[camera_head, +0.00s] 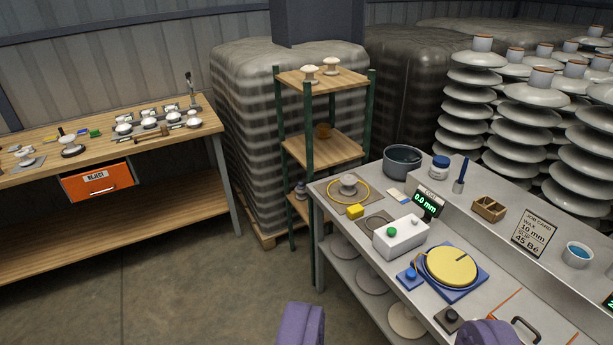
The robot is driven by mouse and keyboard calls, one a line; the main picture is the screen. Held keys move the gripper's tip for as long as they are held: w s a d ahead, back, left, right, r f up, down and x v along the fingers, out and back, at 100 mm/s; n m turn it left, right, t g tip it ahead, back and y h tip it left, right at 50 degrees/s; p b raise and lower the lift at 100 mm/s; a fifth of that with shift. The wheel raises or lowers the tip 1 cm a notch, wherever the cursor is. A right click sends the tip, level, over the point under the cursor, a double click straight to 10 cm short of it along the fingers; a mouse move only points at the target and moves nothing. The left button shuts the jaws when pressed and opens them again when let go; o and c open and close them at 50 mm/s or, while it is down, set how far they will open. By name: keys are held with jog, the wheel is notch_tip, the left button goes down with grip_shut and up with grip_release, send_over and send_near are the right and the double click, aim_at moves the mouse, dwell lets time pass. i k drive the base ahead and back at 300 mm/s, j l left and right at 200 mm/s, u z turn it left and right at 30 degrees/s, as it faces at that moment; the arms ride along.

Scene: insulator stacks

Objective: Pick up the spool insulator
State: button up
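My gripper (396,330) shows at the bottom edge as two purple fingers set wide apart, open with nothing between them. Several small insulators are in view, and I cannot tell for sure which is the spool insulator. A small brown, spool-like piece (323,131) stands on the middle board of the green-posted shelf. Two white insulators (310,73) stand on its top board. A grey piece (301,190) on its low board is partly hidden by a post. A pale insulator (348,182) sits inside a yellow ring on the grey bench. The gripper is apart from all of these.
The grey bench (380,257) at right holds a yellow turntable (447,266), a button box (400,236), a pot (402,160) and a job card (535,231). A wooden workbench (160,178) stands left. Tall disc stacks (475,105) stand behind. Open floor (200,290) lies between the benches.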

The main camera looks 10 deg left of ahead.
aim_at(347, 181)
jog(key=i+j+u, duration=0.1)
jog(key=i+u, duration=0.25)
jog(key=i, duration=0.45)
jog(key=i+l+u, duration=0.15)
jog(key=i+u, duration=0.15)
jog(key=i, duration=0.5)
jog(key=i+z, duration=0.3)
jog(key=i, duration=0.15)
jog(key=i+j+z, duration=0.3)
jog(key=i, duration=0.2)
jog(key=i+z, duration=0.25)
jog(key=z, duration=0.15)
jog(key=i+z, duration=0.25)
jog(key=z, duration=0.15)
jog(key=i+j+z, duration=0.1)
jog(key=i+z, duration=0.15)
jog(key=z, duration=0.15)
